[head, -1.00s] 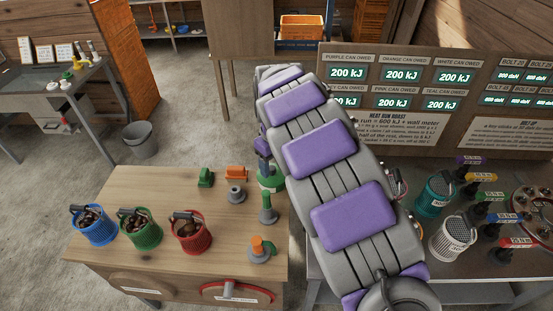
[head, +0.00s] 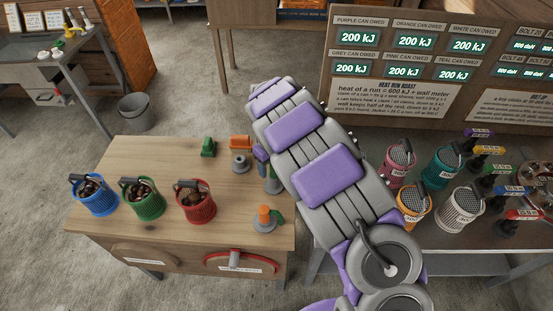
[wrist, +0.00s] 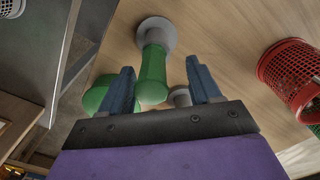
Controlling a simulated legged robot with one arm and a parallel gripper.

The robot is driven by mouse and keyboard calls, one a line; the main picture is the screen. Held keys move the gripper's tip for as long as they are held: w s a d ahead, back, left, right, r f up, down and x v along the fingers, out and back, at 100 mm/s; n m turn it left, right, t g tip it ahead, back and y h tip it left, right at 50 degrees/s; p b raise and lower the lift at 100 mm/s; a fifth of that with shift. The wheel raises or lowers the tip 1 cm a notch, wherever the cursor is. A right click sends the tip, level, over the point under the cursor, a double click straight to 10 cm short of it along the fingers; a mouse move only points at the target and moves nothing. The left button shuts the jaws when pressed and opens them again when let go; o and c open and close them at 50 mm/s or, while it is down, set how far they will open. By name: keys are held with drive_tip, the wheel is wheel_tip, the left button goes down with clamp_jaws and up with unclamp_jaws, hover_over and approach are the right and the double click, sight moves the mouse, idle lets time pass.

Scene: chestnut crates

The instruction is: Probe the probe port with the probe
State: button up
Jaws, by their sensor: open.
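My gripper (wrist: 160,66) is open, with its blue fingers on either side of a green handle (wrist: 153,75) in the wrist view. The handle stands on a round grey base; whether the fingers touch it I cannot tell. In the head view this green-handled piece (head: 272,182) is partly hidden by my arm. Another grey base (head: 264,223) with an orange top and green side part stands nearer the table front. A small grey round fitting (head: 240,163) sits by an orange block (head: 241,142) and a green block (head: 208,147). Which is the probe or the port I cannot tell.
Blue (head: 96,196), green (head: 142,199) and red (head: 196,202) baskets of chestnuts stand on the wooden table (head: 165,160). It has a red curved handle (head: 235,257) in front. Several cans, including an orange one (head: 412,208), stand on the right bench below sign boards.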

drive_tip(key=shift+a+f, duration=0.25)
drive_tip(key=shift+a, duration=0.3)
drive_tip(key=d, duration=0.2)
drive_tip(key=shift+d+r, duration=0.15)
drive_tip(key=shift+d, duration=0.2)
drive_tip(key=shift+c, duration=0.6)
drive_tip(key=shift+d, duration=0.3)
drive_tip(key=shift+c, duration=0.9)
drive_tip(key=shift+r, duration=0.1)
drive_tip(key=shift+c, duration=0.6)
drive_tip(key=shift+a, duration=1.15)
drive_tip(key=c, duration=0.5)
drive_tip(key=shift+a+f, duration=0.1)
drive_tip(key=shift+f, duration=0.1)
drive_tip(key=shift+c, duration=0.5)
drive_tip(key=shift+d, duration=0.2)
drive_tip(key=shift+c, duration=0.6)
drive_tip(key=o, duration=0.4)
drive_tip(key=shift+d, duration=0.25)
drive_tip(key=shift+s+d+r, duration=0.1)
drive_tip(key=shift+d, duration=0.1)
drive_tip(key=shift+c, duration=0.5)
drive_tip(key=shift+a, duration=0.15)
clamp_jaws()
drive_tip(key=shift+a, duration=0.1)
